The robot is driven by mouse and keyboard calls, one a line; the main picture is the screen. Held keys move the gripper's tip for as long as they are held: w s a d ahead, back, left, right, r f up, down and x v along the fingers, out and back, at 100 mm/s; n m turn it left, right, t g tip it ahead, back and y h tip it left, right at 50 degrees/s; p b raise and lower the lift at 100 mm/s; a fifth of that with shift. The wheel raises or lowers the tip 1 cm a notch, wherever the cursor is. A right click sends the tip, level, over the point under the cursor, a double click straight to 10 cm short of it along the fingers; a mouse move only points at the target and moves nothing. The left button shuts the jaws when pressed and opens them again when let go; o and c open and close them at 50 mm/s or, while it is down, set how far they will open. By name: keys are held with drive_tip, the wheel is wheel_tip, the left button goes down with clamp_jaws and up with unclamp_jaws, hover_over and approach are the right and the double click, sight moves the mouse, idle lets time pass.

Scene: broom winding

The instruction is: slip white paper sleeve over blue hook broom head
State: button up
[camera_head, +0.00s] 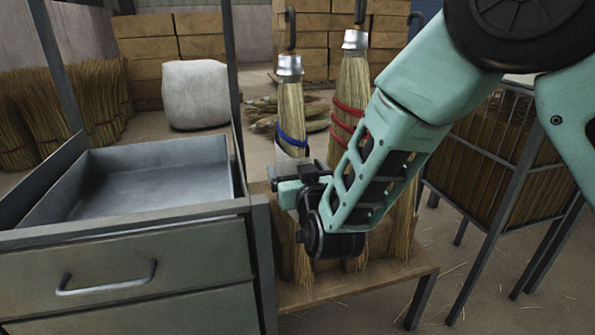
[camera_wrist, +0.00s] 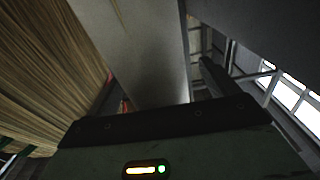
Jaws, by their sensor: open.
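The blue-banded broom head (camera_head: 291,104) stands bristles down on a low wooden bench, with a metal cap and a dark hook on top. The white paper sleeve (camera_head: 284,155) shows at the broom just below the blue band, mostly hidden by my gripper; its full wrap around the straw cannot be seen. In the wrist view the sleeve (camera_wrist: 143,50) is a pale panel close in front of me, with straw (camera_wrist: 45,65) at its left. My gripper (camera_head: 285,178) is open at the sleeve. Straw shows below the gripper.
A red-banded broom (camera_head: 351,95) stands close at the right, partly behind my arm. A metal drawer cabinet with an open tray top (camera_head: 130,232) fills the left. The wooden bench (camera_head: 345,290) stands under the brooms. A straw-filled rack (camera_head: 500,140) is at the right.

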drive_tip(key=shift+s, duration=0.15)
drive_tip(key=s+d+n+g+p, duration=0.1)
drive_tip(key=s+d+g+p, duration=0.2)
drive_tip(key=s+g+p, duration=1.15)
drive_tip(key=s+d+r+n+g+h+b, duration=0.1)
drive_tip(key=s+d+r+n+h+b, duration=0.15)
drive_tip(key=s+d, duration=0.55)
drive_tip(key=s+d+r+n+g+h+b, duration=0.1)
drive_tip(key=s+d+r+g+h+b, duration=0.2)
drive_tip(key=s, duration=0.9)
wheel_tip(320, 180, up, 38)
drive_tip(key=t+y+p, duration=0.1)
drive_tip(key=p, duration=3.6)
drive_tip(key=shift+d, duration=0.45)
